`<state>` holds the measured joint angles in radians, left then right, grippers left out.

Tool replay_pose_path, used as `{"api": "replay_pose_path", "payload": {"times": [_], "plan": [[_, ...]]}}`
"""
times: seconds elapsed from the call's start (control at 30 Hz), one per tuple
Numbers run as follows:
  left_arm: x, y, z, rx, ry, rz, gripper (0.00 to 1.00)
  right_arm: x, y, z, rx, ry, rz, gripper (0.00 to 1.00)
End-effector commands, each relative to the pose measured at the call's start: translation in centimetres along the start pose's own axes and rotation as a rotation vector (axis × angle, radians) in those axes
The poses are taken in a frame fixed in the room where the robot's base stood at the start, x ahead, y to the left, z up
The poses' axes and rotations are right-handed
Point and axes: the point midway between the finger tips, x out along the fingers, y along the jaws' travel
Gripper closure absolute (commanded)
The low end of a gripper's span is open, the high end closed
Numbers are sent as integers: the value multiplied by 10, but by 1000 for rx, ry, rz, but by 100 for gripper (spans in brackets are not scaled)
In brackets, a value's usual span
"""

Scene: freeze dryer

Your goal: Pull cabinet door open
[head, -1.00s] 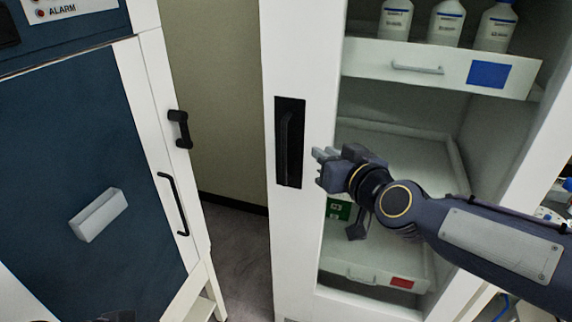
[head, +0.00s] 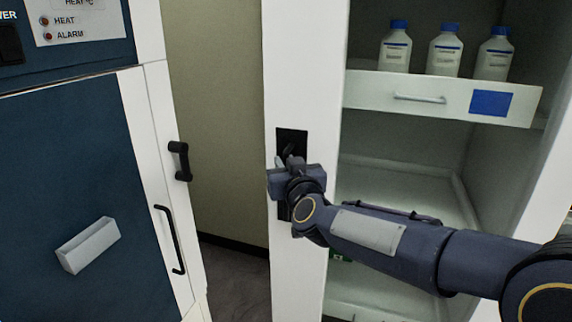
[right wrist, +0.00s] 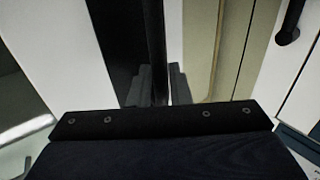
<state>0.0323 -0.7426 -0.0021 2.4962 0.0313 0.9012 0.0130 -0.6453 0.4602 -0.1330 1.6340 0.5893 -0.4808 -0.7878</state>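The white cabinet door (head: 303,70) stands right of centre in the head view and looks closed, with shelves showing through its clear panel. Its dark upright handle (head: 291,149) is on a black plate near the door's left edge, mostly hidden by my right gripper. My right gripper (head: 284,164) is at the handle. In the right wrist view, the handle bar (right wrist: 157,42) runs between the two grey fingertips of the gripper (right wrist: 160,84). One finger is on each side, close against the bar with little gap. My left gripper is out of view.
A blue-and-white machine (head: 70,170) with black handles (head: 172,240) and a white box-like grip stands at the left. A floor gap (head: 235,275) separates it from the cabinet. White bottles (head: 445,50) stand above a drawer (head: 440,98) inside the cabinet.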

Motion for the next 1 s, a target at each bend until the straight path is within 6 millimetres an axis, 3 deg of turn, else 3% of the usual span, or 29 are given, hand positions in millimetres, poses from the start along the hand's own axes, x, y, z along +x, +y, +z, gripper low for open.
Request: {"api": "replay_pose_path", "payload": {"times": [0.2, 0.33, 0.67, 0.87, 1.0], "plan": [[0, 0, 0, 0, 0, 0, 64, 0, 0, 0, 0, -1, -1, 83], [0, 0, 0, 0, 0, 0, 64, 0, 0, 0, 0, -1, -1, 100], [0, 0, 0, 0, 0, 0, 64, -1, -1, 0, 0, -1, -3, 100], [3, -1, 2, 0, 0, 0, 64, -17, -9, 1, 1, -1, -34, 100], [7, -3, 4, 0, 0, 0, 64, -45, -22, 2, 1, -1, -86, 100]]}}
